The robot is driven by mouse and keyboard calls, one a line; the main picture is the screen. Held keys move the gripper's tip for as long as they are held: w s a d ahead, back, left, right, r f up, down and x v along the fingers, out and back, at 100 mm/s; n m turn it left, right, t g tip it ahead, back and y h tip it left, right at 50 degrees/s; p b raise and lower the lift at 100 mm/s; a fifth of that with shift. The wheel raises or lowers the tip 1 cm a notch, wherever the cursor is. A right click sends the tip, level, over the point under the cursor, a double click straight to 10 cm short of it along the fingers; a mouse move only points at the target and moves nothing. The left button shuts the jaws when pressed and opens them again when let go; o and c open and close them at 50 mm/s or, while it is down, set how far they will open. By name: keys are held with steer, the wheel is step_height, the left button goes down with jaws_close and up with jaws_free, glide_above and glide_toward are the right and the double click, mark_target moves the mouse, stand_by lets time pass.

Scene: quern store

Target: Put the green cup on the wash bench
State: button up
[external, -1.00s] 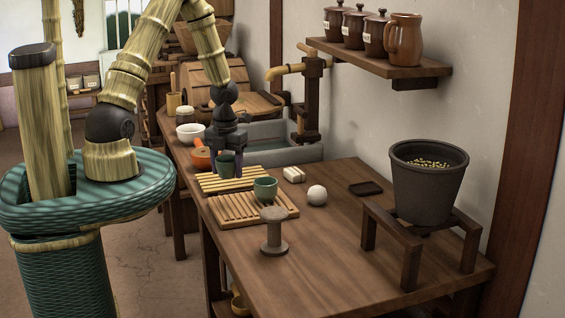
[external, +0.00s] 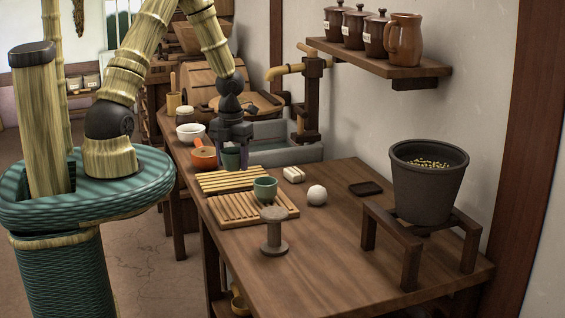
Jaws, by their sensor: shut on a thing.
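My gripper (external: 232,160) is shut on a dark green cup (external: 231,158) and holds it just above the rear slatted rack. The fingers cover part of this cup. A second green cup (external: 265,189) stands upright on the front slatted rack (external: 228,212), apart from my gripper. The wooden bench (external: 330,250) carries both racks, with a grey stone basin (external: 300,151) set at its back.
A stone pedestal (external: 274,232), a white ball (external: 317,195), a pale block (external: 294,175) and a dark small tray (external: 366,189) stand on the bench. A dark pot (external: 428,190) sits on a wooden stand at right. An orange pan (external: 203,158) and a white bowl (external: 190,131) are left of my gripper. The bench front is clear.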

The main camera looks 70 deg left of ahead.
steer(key=w+d+f+m+b, duration=0.1)
steer(key=w+d+m, duration=0.2)
steer(key=w+d, duration=0.5)
steer(key=w+d+m+b, duration=0.1)
steer(key=w+d+m, duration=0.1)
steer(key=d, duration=1.2)
steer(key=w+d+f+m+b, duration=0.1)
steer(key=w+d+m, duration=0.2)
steer(key=d, duration=1.1)
steer(key=shift+w+m, duration=0.2)
steer(key=shift+m, duration=0.1)
steer(key=shift+f, duration=0.1)
glide_above(331, 263)
steer(key=shift+f, duration=3.1)
steer(key=shift+s, duration=0.1)
steer(key=shift+f, duration=1.85)
steer(key=shift+f, duration=0.2)
